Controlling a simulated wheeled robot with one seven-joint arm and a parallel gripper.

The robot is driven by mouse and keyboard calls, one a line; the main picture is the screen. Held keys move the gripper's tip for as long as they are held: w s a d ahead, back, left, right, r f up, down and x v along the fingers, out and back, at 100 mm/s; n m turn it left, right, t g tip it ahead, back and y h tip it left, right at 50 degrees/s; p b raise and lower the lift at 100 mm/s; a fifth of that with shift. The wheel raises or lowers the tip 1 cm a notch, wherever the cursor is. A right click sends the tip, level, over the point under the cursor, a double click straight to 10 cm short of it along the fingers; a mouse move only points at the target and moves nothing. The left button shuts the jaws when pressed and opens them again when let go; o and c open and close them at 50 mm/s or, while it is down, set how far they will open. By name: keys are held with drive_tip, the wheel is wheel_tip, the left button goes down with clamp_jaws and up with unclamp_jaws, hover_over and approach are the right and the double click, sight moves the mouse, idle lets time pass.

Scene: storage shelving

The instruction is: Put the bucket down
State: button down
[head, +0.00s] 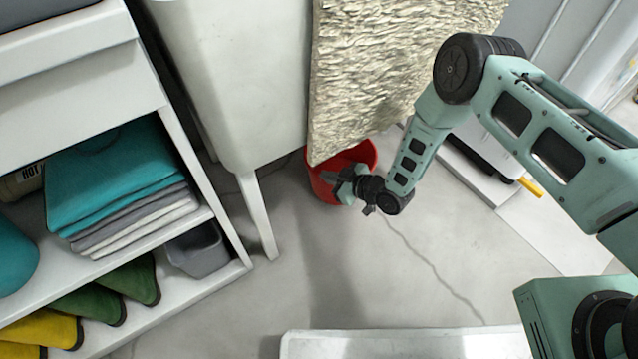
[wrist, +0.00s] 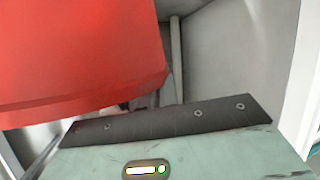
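The red bucket (head: 325,190) is in the middle of the head view, in front of the white cabinet or basin and partly hidden by a hanging textured panel. My gripper (head: 338,181) is at the bucket's right side, with a dark finger over the rim, and looks shut on its wall. In the wrist view the red bucket (wrist: 80,55) fills the upper left, close above the gripper's body. The fingertips are hidden there. I cannot tell whether the bucket's base touches the floor.
Open shelves (head: 225,272) with folded towels (head: 115,180) and a grey bin (head: 197,250) stand at left. A white basin leg (head: 258,215) is just left of the bucket. The floor (head: 385,285) in front is clear. A white surface (head: 405,343) lies at the bottom edge.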

drive_tip(key=shift+w+a+b, duration=0.55)
drive_tip(key=shift+w+a, duration=0.4)
drive_tip(key=shift+a, duration=0.3)
wheel_tip(320, 180, down, 3)
drive_tip(key=shift+a+f+b, duration=0.1)
drive_tip(key=shift+f+b, duration=0.05)
drive_tip(key=shift+b, duration=1.05)
drive_tip(key=shift+f, duration=0.1)
drive_tip(key=c, duration=2.1)
unclamp_jaws()
drive_tip(key=shift+f, duration=0.15)
drive_tip(key=o, duration=0.4)
